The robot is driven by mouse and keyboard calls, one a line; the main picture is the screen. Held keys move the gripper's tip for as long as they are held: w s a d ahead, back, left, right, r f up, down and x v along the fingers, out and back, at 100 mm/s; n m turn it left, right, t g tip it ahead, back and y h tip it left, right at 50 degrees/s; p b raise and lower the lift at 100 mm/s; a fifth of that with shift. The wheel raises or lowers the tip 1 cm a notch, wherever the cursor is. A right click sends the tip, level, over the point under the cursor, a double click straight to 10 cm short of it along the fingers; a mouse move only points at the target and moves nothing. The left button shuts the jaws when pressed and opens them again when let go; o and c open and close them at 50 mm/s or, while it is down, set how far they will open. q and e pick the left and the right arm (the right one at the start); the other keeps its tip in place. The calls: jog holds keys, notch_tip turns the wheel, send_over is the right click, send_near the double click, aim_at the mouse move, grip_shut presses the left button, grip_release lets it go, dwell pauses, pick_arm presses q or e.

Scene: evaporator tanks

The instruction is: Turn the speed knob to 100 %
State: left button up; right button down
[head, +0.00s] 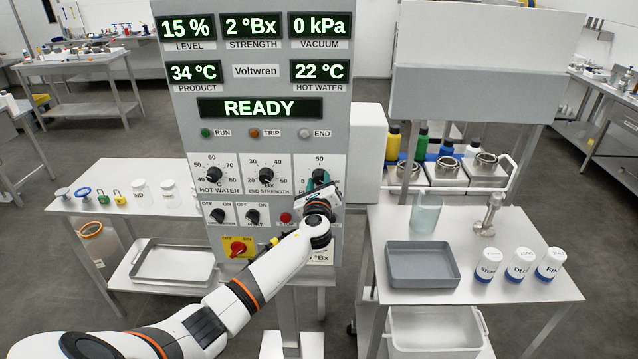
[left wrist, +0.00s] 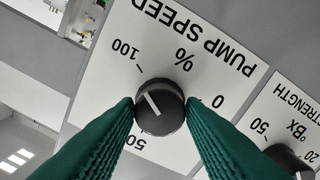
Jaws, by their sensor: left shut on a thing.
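The pump speed knob (left wrist: 160,107) is a round black knob with a white pointer line, on a white plate (left wrist: 95,85) marked 0, 50 and 100 %. This wrist view shows the plate upside down. The pointer line is directed up and left, roughly toward the 100 tick. My left gripper (left wrist: 160,110) has its green fingers on both sides of the knob, shut on it. My right gripper is not in view.
The panel (head: 260,140) shows READY, with a hot water knob (head: 212,174) and an end strength knob (head: 266,174) to the left. Below are two small switches, a red button (head: 286,218) and a red-yellow main switch (head: 238,247). A table with a grey tray (head: 423,283) stands right.

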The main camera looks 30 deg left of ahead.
pick_arm(q)
jog(key=shift+a+r, duration=0.2)
jog(key=shift+r, duration=0.3)
jog(key=o, duration=0.8)
jog(key=shift+w, duration=0.1)
jog(key=shift+o, duration=1)
jog(key=shift+f, duration=0.15)
jog(key=shift+w+f, duration=0.1)
jog(key=shift+f, duration=0.15)
jog(key=shift+s+d+f, duration=0.1)
jog(key=shift+s+d, duration=0.25)
jog(key=shift+s, duration=0.1)
jog(key=b+v, duration=0.2)
jog(key=v, duration=0.8)
jog(key=shift+s+b, duration=0.35)
jog(key=shift+s, duration=0.05)
jog(key=shift+d, duration=0.1)
